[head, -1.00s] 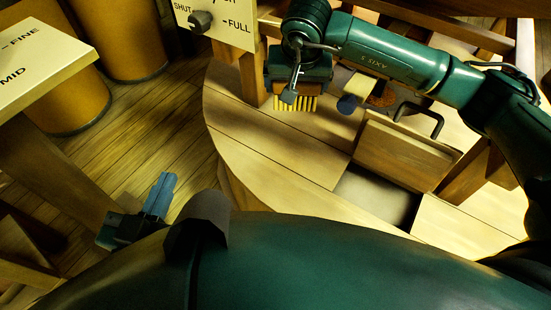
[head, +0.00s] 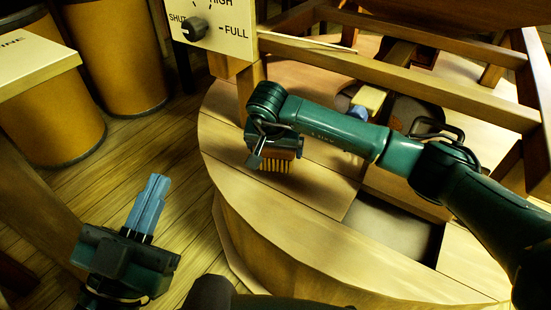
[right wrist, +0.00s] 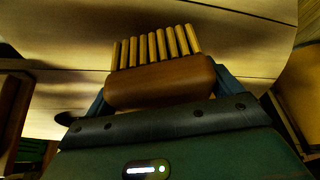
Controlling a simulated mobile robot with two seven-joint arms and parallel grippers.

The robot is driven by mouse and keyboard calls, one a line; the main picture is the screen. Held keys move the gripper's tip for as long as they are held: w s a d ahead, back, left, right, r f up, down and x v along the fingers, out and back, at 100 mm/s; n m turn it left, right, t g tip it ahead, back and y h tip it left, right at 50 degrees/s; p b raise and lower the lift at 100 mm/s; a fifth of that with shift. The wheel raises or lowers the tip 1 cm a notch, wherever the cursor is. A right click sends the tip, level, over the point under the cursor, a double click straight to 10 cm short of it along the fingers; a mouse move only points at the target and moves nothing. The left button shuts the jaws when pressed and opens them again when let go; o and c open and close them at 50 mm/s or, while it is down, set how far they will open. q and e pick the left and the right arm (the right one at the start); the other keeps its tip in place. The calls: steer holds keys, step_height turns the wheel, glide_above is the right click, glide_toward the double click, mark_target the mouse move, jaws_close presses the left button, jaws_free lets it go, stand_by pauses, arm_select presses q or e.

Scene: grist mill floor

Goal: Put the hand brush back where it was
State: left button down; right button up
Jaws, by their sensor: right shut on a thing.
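The hand brush has a brown wooden back and a row of pale yellow bristles. It shows in the head view (head: 276,164) and up close in the right wrist view (right wrist: 160,82). My right gripper (head: 272,150) is shut on its wooden back, with blue fingers at both ends. The bristles point away from the gripper, over the round wooden mill casing (head: 225,135). I cannot tell whether they touch the wood. My left gripper (head: 150,200) is at the lower left, over the floor, empty with its blue fingers together.
A pale panel with a dark knob (head: 193,29) stands behind the right gripper. A timber frame (head: 420,50) stands over the casing. A rectangular opening (head: 390,228) lies in the casing at right, below my right arm. Several tan drums (head: 115,60) stand at upper left.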

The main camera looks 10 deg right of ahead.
step_height(320, 180, down, 2)
steer(key=shift+f+b, duration=0.3)
steer(key=shift+b, duration=0.05)
arm_select(q)
steer(key=shift+w+a+r+m+h, duration=0.1)
steer(key=shift+r+m+h, duration=0.4)
steer(key=shift+r+h, duration=0.15)
arm_select(e)
steer(key=shift+r, duration=0.15)
steer(key=shift+f, duration=0.2)
steer(key=o, duration=0.6)
arm_select(q)
steer(key=shift+r, duration=0.1)
